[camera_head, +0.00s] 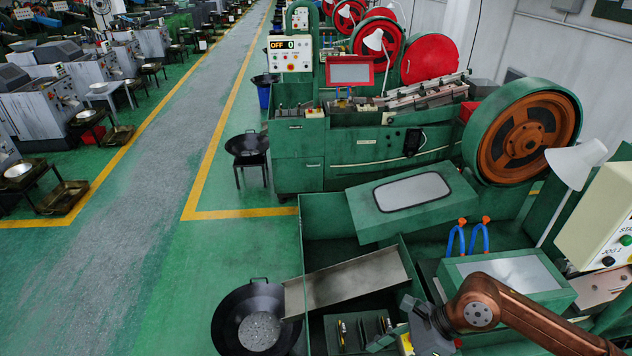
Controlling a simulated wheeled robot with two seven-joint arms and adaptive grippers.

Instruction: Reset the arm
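My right arm (520,312), copper-brown, comes in from the lower right corner. It reaches left over the front of the near green machine. Its grey gripper (418,322) is at the bottom, just right of the dark recess with small upright parts (360,330). The view does not show clearly whether its fingers are open or shut, or whether they touch anything. My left arm and gripper are not in view.
A metal chute (345,278) slopes to a black pan (257,318) with pale pieces at left. Near the arm are a green box (513,273), blue coolant hoses (480,238), a white lamp (575,162) and a control panel (600,220).

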